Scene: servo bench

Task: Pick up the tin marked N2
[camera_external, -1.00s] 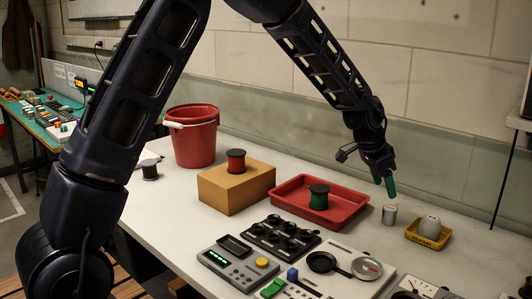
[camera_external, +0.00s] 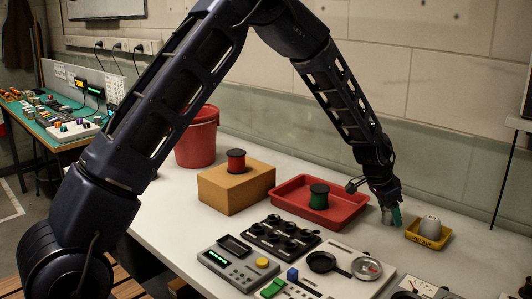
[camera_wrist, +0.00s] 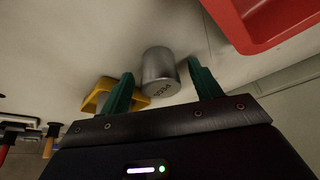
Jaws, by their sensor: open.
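A small grey metal tin (camera_wrist: 159,66) stands upright on the bench between the two green fingers of my gripper (camera_wrist: 160,72) in the wrist view. Dark marking shows on its side, too small and turned to read surely. My gripper is open, with a visible gap between each finger and the tin. In the external view my gripper (camera_external: 392,215) is low over the bench at the tin (camera_external: 385,214), which is partly hidden by the fingers.
A yellow tray (camera_external: 413,236) with a pale rounded object (camera_external: 429,224) stands close on the right. A red tray (camera_external: 283,205) with a dark green spool (camera_external: 319,197) lies to the left. A cardboard box (camera_external: 225,193) with a red spool, a red bucket (camera_external: 195,145) and control panels (camera_external: 238,265) stand further left and in front.

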